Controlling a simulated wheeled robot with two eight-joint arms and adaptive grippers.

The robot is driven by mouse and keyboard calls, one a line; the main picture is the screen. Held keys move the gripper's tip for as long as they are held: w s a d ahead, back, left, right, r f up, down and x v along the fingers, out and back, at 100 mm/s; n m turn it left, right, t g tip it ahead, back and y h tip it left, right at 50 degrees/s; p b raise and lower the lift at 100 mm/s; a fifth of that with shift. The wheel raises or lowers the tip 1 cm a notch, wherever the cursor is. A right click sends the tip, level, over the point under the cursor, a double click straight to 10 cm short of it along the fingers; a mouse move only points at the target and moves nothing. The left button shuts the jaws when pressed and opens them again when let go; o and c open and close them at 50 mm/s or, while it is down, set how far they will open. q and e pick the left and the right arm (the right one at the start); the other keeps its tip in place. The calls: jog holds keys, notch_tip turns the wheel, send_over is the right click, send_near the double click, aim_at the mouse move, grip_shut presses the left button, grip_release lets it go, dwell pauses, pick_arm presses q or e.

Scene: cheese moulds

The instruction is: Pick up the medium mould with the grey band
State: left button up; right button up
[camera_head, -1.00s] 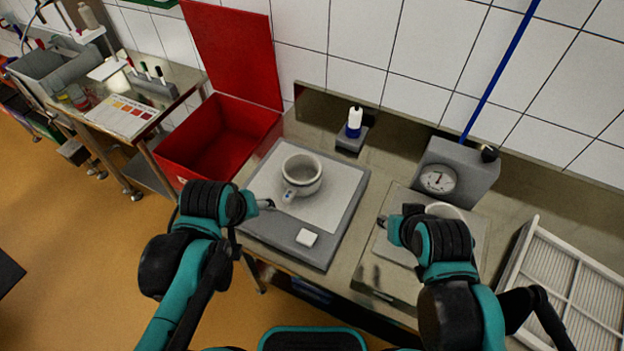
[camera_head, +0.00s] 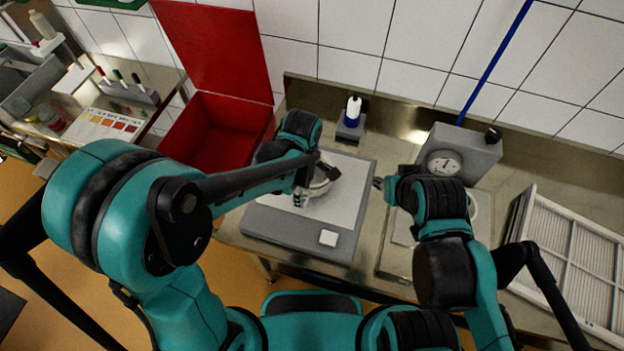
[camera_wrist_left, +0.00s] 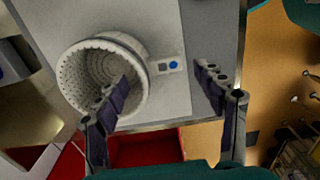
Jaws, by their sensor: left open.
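The mould is a white perforated cup with a grey band round its rim (camera_wrist_left: 84,47); a tag with a blue dot (camera_wrist_left: 172,65) sticks out at its side. In the head view the mould (camera_head: 320,189) stands on a grey board, partly hidden by my left gripper (camera_head: 315,180). In the left wrist view my left gripper (camera_wrist_left: 160,88) is open. One finger overlaps the mould's opening and the other lies beyond the tag; I cannot tell whether the first is inside or above. My right gripper (camera_head: 380,184) is near the weighing scale, its jaws unclear.
A red open box (camera_head: 205,140), a bottle (camera_head: 353,110) and a white rack (camera_head: 575,255) stand around.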

aim_at(305, 196)
pick_arm(q)
jog(key=f, duration=0.3)
jog(key=shift+s+f+b, duration=0.2)
jog(key=shift+f+b, duration=0.1)
jog(key=shift+b, duration=0.1)
jog(key=shift+c, duration=0.3)
jog(key=shift+r, duration=0.1)
jog(key=c, duration=1.3)
